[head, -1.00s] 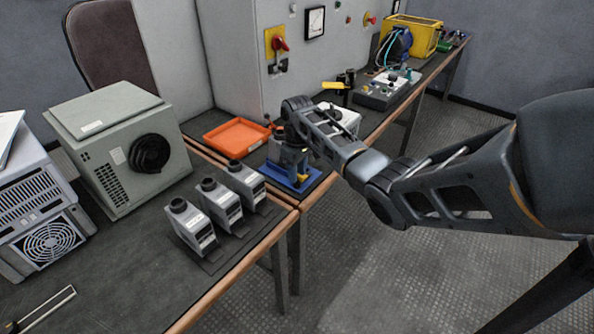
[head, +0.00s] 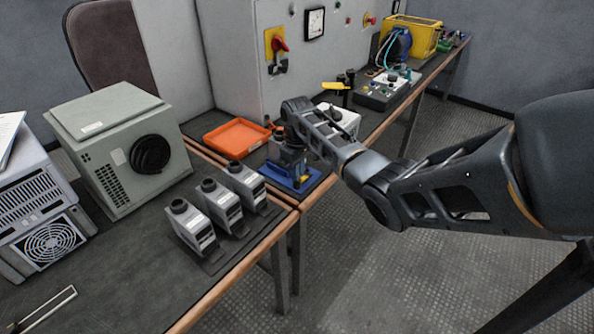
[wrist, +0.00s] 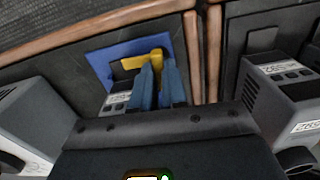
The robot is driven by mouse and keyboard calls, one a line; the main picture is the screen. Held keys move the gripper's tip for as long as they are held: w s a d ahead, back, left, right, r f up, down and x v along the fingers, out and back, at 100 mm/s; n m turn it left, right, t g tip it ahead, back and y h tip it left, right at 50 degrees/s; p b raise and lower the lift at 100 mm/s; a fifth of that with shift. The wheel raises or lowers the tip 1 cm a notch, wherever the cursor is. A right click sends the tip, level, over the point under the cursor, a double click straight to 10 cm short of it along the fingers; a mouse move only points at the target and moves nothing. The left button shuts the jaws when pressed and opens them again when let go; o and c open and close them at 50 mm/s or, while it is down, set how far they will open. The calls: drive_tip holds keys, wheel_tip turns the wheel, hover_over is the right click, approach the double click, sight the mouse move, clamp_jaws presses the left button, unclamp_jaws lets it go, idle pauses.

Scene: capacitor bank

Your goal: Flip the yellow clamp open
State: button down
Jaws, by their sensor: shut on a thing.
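The yellow clamp (wrist: 133,62) shows in the wrist view as a bent yellow bar over a blue base plate (wrist: 97,57). My gripper (wrist: 158,68) has its two blue-grey fingers close together on the clamp's yellow end. In the head view my gripper (head: 293,161) points down over the blue plate (head: 312,181) on the far bench. There the gripper and wrist hide most of the clamp. How far the clamp is tilted is hard to tell.
An orange tray (head: 236,138) lies left of my gripper. Several grey capacitor units (head: 219,204) stand on the near bench's edge. A white box (head: 345,119) stands behind my wrist. A grey cabinet (head: 240,60) rises behind the bench.

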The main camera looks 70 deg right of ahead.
drive_tip(key=m+p, duration=0.2)
drive_tip(key=m, duration=0.1)
drive_tip(key=shift+a+r+m, duration=0.1)
drive_tip(key=shift+r+m, duration=0.05)
drive_tip(key=shift+m, duration=0.15)
drive_tip(key=m+p, duration=0.1)
drive_tip(key=m, duration=0.3)
drive_tip(key=shift+m, duration=0.3)
drive_tip(key=m, duration=0.4)
drive_tip(key=shift+m+p, duration=0.3)
drive_tip(key=shift+m, duration=2.2)
drive_tip(key=c, duration=1.2)
unclamp_jaws()
drive_tip(key=shift+o, duration=0.2)
drive_tip(key=shift+r+b, duration=0.35)
drive_tip(key=shift+r, duration=3.4)
